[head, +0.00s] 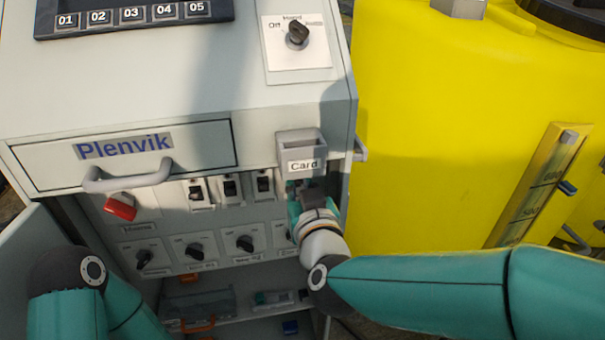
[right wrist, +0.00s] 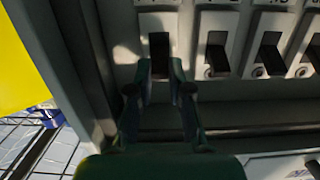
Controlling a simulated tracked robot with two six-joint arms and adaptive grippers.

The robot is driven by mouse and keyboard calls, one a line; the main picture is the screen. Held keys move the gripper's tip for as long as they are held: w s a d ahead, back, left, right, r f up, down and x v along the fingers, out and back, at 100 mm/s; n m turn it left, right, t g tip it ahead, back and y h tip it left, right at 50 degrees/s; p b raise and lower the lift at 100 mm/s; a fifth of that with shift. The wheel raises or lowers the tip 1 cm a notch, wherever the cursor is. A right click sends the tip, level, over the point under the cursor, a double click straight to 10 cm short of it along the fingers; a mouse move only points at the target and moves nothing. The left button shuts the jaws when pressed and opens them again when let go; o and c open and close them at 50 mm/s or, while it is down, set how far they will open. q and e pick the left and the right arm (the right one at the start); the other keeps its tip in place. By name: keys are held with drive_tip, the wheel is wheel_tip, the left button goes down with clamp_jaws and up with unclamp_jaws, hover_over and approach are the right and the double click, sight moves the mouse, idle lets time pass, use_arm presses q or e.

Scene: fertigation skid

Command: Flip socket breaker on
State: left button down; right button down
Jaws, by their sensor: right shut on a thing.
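A row of black-toggled breakers (head: 229,187) sits in the open cabinet under the drawer; their labels are too small to read, so I cannot tell which is the socket breaker by name. My right gripper (head: 308,189) is at the end breaker on the right of the row, below the Card holder, and hides most of it. In the right wrist view this end breaker (right wrist: 159,46) is leftmost, and my right gripper (right wrist: 160,70) is shut on its black toggle. Whether that toggle is up or down is unclear. My left arm is at lower left, its gripper out of sight.
The Card holder (head: 301,158) juts out just above the right gripper. A yellow tank (head: 450,120) stands right of the cabinet.

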drive_tip(key=shift+r, duration=0.1)
drive_tip(key=c, duration=1.1)
unclamp_jaws()
drive_tip(key=v, duration=1.2)
drive_tip(key=shift+f, duration=0.25)
